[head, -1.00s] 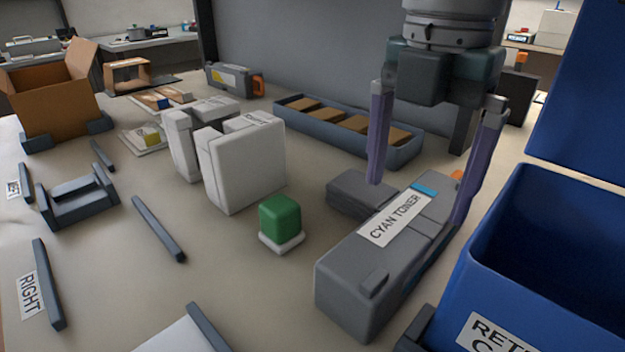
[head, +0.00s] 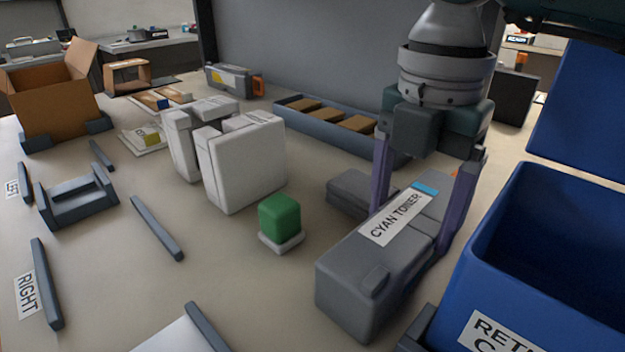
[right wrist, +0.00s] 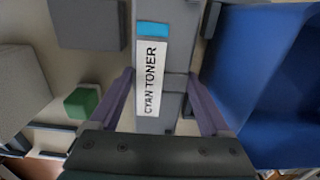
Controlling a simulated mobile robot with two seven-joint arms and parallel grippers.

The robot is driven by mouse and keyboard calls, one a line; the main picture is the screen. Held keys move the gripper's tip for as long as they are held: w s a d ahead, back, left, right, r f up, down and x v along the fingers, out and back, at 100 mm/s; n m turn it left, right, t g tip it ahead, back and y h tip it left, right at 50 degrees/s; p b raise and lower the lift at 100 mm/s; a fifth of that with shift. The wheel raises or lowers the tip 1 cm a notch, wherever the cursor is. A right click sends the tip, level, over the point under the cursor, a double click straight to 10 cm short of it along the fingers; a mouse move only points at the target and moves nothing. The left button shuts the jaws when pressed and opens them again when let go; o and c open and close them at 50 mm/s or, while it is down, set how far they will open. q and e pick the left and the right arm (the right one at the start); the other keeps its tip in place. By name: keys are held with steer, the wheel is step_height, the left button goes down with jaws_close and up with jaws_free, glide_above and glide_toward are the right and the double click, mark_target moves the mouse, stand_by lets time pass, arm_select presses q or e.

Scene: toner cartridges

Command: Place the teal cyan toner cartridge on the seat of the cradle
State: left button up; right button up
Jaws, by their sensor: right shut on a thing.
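The cyan toner cartridge (head: 360,275) is a long grey block with a white "CYAN TONER" label and a small cyan patch; its body looks grey, not teal. It lies on the table at the front right. My right gripper (head: 415,215) is shut on it from above, one finger on each long side; the wrist view shows the cartridge (right wrist: 152,60) between both fingers (right wrist: 160,92). A grey U-shaped holder (head: 77,203), apparently the cradle, stands empty at the left with two raised ends. My left gripper is not in view.
A blue bin (head: 490,265) stands close to the cartridge's right. A green cube (head: 279,216) on a white base and white blocks (head: 240,165) stand between cartridge and cradle. A grey block (head: 355,192) sits behind the cartridge. Low grey bars (head: 157,228) lie near the cradle.

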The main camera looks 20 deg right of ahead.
jaws_close()
steer(key=shift+r, duration=0.2)
